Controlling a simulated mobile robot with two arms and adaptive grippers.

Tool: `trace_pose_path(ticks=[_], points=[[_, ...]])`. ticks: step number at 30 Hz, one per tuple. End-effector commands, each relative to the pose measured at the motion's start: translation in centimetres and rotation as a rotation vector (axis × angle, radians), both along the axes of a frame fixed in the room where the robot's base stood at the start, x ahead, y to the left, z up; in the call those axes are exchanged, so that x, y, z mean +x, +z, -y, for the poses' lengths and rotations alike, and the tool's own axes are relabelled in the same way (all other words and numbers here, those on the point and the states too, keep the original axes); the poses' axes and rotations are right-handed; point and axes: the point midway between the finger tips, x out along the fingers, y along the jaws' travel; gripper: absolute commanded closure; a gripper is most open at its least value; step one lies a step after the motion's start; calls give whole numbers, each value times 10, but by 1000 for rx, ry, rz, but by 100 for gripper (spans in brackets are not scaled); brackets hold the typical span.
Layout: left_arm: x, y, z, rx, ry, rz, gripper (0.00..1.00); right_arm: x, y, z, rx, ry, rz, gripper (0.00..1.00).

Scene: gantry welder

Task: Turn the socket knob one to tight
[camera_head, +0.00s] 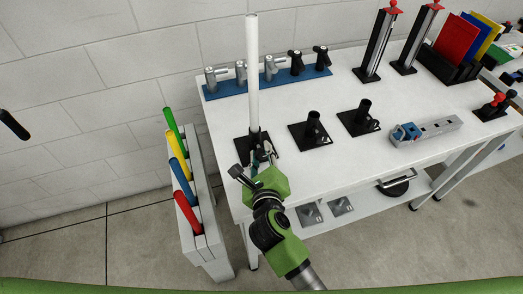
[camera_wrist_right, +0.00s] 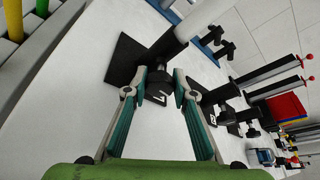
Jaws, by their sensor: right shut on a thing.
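The first socket has a black square base (camera_head: 243,146) at the left end of the white table, and a tall white tube (camera_head: 252,75) stands upright in it. In the right wrist view, the tube (camera_wrist_right: 203,20) rises from the black base (camera_wrist_right: 123,58). My right gripper (camera_head: 262,158) is at the front side of this socket. In the wrist view, its fingertips (camera_wrist_right: 160,78) are shut on the small dark socket knob (camera_wrist_right: 158,92), which carries a white mark. The fingers hide part of the knob.
Two empty black sockets (camera_head: 313,127) (camera_head: 362,117) stand to the right. A blue rack (camera_head: 275,83) with several fittings lies behind. A grey-blue device (camera_head: 428,130) is farther right. A rack with coloured rods (camera_head: 187,212) stands left of the table (camera_head: 225,120).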

Motion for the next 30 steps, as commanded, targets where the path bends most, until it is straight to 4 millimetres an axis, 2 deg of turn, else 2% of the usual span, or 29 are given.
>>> trace_pose_path(ticks=[1,15,24,30], points=[[0,12,0,0,0,0,65,-1,5,1,29,0,-13,97],[1,77,-3,4,-1,1,65,0,6,2,425,1,-142,97],[1,107,-3,4,-1,1,65,0,4,2,695,-1,-230,97],[1,118,-4,4,0,1,65,0,2,3,875,-1,-288,97]])
